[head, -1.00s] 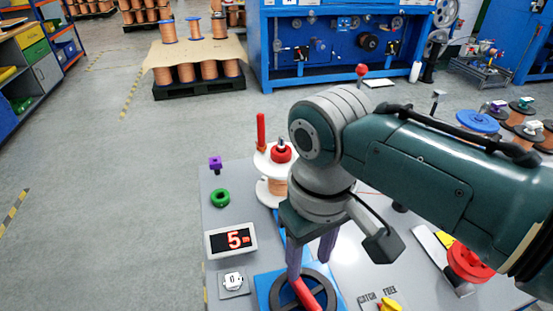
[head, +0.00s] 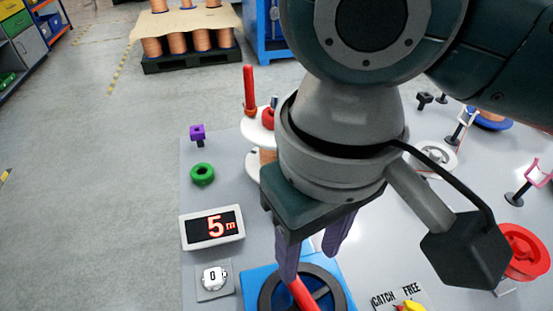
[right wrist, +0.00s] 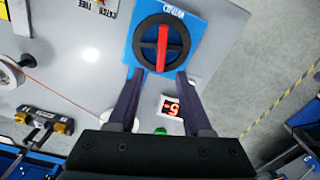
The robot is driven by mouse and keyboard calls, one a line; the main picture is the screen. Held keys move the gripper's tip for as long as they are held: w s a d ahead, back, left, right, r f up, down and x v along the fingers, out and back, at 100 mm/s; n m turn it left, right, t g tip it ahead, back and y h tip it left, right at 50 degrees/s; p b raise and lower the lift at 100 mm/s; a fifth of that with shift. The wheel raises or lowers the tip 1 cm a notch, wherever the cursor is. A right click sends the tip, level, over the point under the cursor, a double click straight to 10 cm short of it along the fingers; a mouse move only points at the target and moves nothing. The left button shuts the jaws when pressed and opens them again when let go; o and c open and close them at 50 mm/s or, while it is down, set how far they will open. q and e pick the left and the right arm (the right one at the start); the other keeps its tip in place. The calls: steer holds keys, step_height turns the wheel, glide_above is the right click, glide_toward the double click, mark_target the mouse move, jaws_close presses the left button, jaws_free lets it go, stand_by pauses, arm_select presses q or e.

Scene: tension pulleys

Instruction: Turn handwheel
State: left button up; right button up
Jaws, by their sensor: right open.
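The handwheel (head: 273,292) is a dark ring with a red bar across it, on a blue base (head: 252,281) at the bottom of the head view, partly cut off by the frame edge. In the right wrist view the whole handwheel (right wrist: 143,45) shows, its red bar (right wrist: 162,47) pointing roughly toward my gripper. My right gripper (head: 309,262) is open, its two purple fingers pointing down over the wheel. Contact with the wheel cannot be told. My left gripper is not in view.
A display reading "5 m" (head: 212,228) and a small white counter dial (head: 214,278) sit left of the wheel. A CATCH/FREE lever (head: 408,306) is to the right. A white spool (head: 256,131) stands behind my arm.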

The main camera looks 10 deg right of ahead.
mark_target(305, 295)
steer(key=shift+s+d+f, duration=0.1)
steer(key=shift+s+f, duration=0.15)
steer(key=shift+f, duration=0.15)
steer(key=f+b, duration=0.2)
steer(key=f, duration=0.7)
steer(key=shift+s+f+b, duration=0.15)
steer(key=shift+s+b, duration=0.05)
steer(key=shift+b, duration=0.15)
jaws_close()
